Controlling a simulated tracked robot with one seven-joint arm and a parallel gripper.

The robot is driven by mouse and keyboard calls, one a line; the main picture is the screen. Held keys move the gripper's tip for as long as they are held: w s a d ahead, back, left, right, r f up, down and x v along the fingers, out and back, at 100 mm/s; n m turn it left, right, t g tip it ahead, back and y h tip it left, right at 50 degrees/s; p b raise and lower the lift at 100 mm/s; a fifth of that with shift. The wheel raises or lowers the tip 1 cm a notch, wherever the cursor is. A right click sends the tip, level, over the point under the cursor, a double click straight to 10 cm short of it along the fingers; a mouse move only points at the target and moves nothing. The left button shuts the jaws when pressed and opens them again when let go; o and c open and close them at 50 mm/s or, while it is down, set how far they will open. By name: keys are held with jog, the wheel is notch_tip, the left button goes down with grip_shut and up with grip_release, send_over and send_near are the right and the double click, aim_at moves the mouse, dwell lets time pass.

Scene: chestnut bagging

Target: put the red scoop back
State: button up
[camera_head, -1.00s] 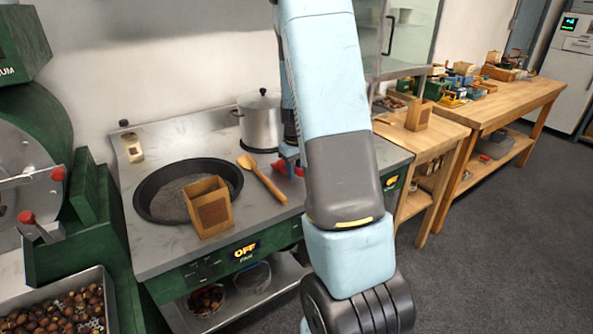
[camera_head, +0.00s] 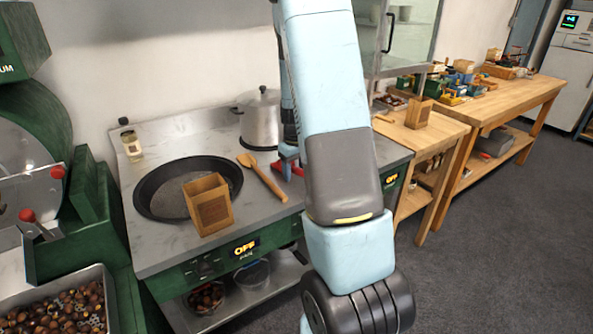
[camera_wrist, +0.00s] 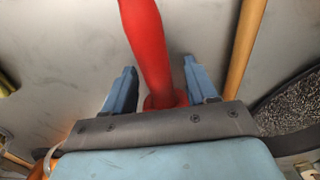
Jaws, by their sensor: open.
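The red scoop (camera_wrist: 150,45) lies on the grey metal worktop in the wrist view, its long red part running up between my fingers and its round end partly hidden by my gripper body. My gripper (camera_wrist: 160,82) is open, with one blue finger on each side of the scoop and visible gaps between. In the head view a little of the scoop (camera_head: 296,169) shows at the worktop, mostly hidden behind my arm. My gripper (camera_head: 287,155) is also largely hidden there.
A wooden spatula (camera_head: 263,178) lies just left of the scoop. A dark round pan (camera_head: 152,192) and a wooden box (camera_head: 208,205) stand further left. A steel pot (camera_head: 260,120) stands behind. A wooden table (camera_head: 437,133) is at the right.

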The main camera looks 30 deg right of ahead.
jog(key=shift+r, duration=0.15)
notch_tip(320, 180, up, 13)
jog(key=shift+r, duration=0.2)
jog(key=shift+s, duration=0.1)
jog(key=s+a+r+t, duration=0.3)
jog(key=s+a+r, duration=0.8)
jog(key=s+a+r+t, duration=0.1)
jog(key=s+a, duration=0.2)
jog(key=s, duration=0.4)
jog(key=s+a+r+m+t, duration=0.1)
jog(key=s+a+r, duration=0.1)
jog(key=s+a, duration=0.2)
jog(key=shift+s+a, duration=0.2)
jog(key=shift+s, duration=1.45)
jog(key=shift+r, duration=0.1)
